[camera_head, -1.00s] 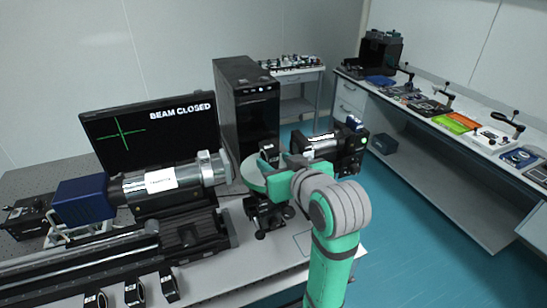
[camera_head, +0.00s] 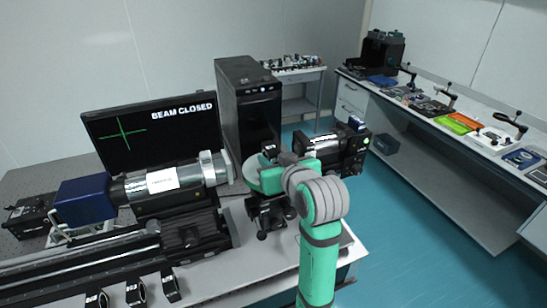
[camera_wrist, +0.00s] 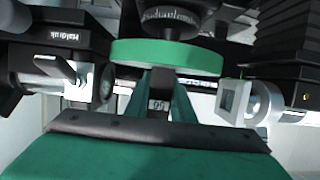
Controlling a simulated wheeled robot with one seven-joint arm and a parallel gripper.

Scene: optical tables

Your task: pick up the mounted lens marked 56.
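A small label (camera_wrist: 158,105) shows between my fingers in the wrist view. Its digits appear upside down and fit 56. It is on a dark, narrow mount, mostly hidden by the fingers. In the head view a dark mount with a white tag (camera_head: 268,149) shows just beyond my gripper (camera_head: 272,168), perhaps the same one. My gripper (camera_wrist: 160,100) has one green finger on each side of the label, close to it. I cannot tell whether they touch it. A green round piece (camera_wrist: 165,52) lies just beyond the fingertips.
Three black mounts (camera_head: 135,292) stand at the front, their marks too small to read. A long silver tube device (camera_head: 165,181) is on the left, a black tower (camera_head: 250,105) behind, and another black device (camera_head: 340,152) right of my gripper.

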